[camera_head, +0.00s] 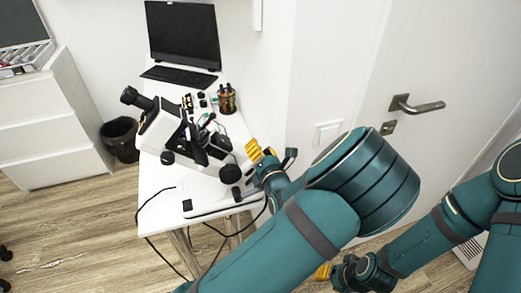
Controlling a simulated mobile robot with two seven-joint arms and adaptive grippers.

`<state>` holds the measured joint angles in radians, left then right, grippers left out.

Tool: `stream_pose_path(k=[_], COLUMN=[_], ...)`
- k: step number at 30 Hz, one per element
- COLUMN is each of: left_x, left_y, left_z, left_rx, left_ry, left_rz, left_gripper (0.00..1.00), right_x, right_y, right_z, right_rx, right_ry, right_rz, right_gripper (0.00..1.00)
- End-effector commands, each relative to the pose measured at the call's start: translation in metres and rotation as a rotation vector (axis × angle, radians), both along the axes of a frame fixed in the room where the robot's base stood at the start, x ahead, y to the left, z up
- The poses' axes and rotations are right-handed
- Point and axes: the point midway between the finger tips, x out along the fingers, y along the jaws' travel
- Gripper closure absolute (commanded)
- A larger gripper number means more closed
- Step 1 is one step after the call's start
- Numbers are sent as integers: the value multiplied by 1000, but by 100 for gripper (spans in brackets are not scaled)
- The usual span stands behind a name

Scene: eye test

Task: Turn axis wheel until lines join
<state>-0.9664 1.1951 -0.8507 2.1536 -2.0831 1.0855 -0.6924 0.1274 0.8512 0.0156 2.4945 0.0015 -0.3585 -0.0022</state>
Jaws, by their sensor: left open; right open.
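An eye-test instrument (160,128) with a white body, a black eyepiece tube and dark knobs stands on the white table. I cannot tell which of its knobs is the axis wheel, and the lines are not visible from here. My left gripper (257,152), with yellow fingers, is open at the table's right edge, to the right of the instrument. It seems apart from the instrument's round black knob (230,173). My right gripper (324,272) is open, low beside the table at the lower right, and partly hidden by my arm.
The white table (160,190) also holds a monitor (183,33), a keyboard (178,76) and a cup of pens (227,100). Cables hang off its front edge. A bin (121,138) and white drawers (45,120) stand left. A door (430,65) is at right.

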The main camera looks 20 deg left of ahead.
Motion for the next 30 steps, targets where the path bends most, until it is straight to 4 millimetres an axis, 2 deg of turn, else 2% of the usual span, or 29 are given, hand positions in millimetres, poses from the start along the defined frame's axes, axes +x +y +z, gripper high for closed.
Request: stream_pose_path(k=[1,4,5,30], left_x=[0,0,0,-7], left_y=[0,0,0,-3], left_z=[0,0,0,-1], left_rx=[0,0,0,46], left_ry=[0,0,0,-70], left_rz=[0,0,0,-83], left_gripper=[62,97,100,100], right_x=[0,0,0,-1], right_y=[0,0,0,0], right_z=[0,0,0,5], right_rx=[0,0,0,0], right_ry=[0,0,0,3], right_rz=[0,0,0,1], right_gripper=[61,61,61,61])
